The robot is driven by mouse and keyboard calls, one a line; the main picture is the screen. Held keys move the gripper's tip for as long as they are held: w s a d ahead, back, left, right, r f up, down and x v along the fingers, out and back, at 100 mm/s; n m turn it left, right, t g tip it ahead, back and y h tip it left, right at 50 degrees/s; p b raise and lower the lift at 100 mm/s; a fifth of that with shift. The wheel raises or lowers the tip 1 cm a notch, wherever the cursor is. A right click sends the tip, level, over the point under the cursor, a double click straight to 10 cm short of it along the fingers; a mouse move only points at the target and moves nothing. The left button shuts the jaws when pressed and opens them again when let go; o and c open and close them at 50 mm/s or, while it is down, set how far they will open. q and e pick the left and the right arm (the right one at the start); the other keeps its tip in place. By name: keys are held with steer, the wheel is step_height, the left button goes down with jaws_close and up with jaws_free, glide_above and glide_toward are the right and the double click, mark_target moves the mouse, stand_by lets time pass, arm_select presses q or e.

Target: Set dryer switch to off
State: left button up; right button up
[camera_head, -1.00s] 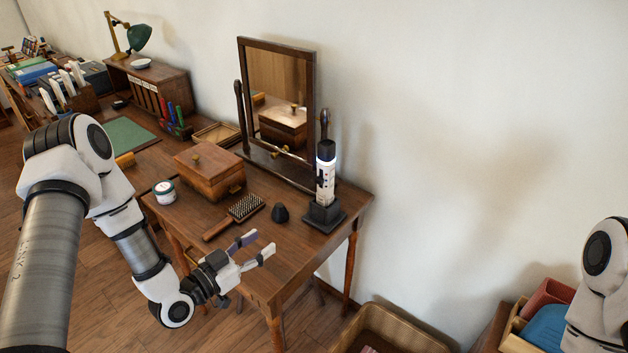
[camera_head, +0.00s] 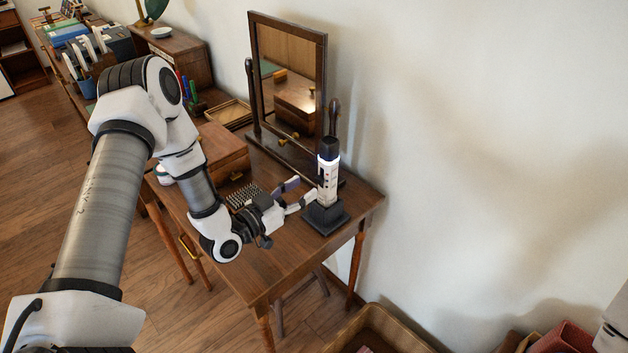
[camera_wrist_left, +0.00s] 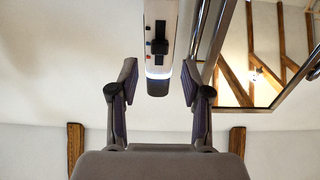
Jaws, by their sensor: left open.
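The dryer (camera_head: 328,184) is a white upright cylinder with a black top and a lit ring, standing in a dark square base (camera_head: 325,217) at the table's right end. In the left wrist view the dryer (camera_wrist_left: 161,30) hangs upside down at the top, with a black sliding switch (camera_wrist_left: 159,40) and small coloured marks on its side. My left gripper (camera_head: 297,193) is open, just left of the dryer in the head view. In the wrist view its fingers (camera_wrist_left: 158,84) are spread, one on each side of the dryer's lit end.
A tilting mirror (camera_head: 290,80) stands behind the dryer on the wooden table (camera_head: 275,265). A wooden box (camera_head: 222,158) and a bristle brush (camera_head: 243,196) lie left of the gripper. A wicker basket (camera_head: 385,325) is on the floor, front right. The wall is close behind.

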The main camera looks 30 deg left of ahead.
mark_target(317, 181)
arm_select(q)
steer(key=x, duration=0.4)
steer(key=shift+w+d+f, duration=0.1)
steer(key=shift+f, duration=0.05)
steer(key=shift+c, duration=1)
jaws_close()
step_height(317, 181, down, 3)
steer(key=shift+r+b, duration=0.2)
steer(key=shift+b, duration=0.95)
arm_select(e)
step_height(317, 181, down, 2)
steer(key=shift+w+f, duration=0.15)
arm_select(q)
steer(key=shift+r, duration=0.15)
arm_select(e)
steer(key=shift+d, duration=0.1)
arm_select(q)
steer(key=shift+o, duration=1)
jaws_free()
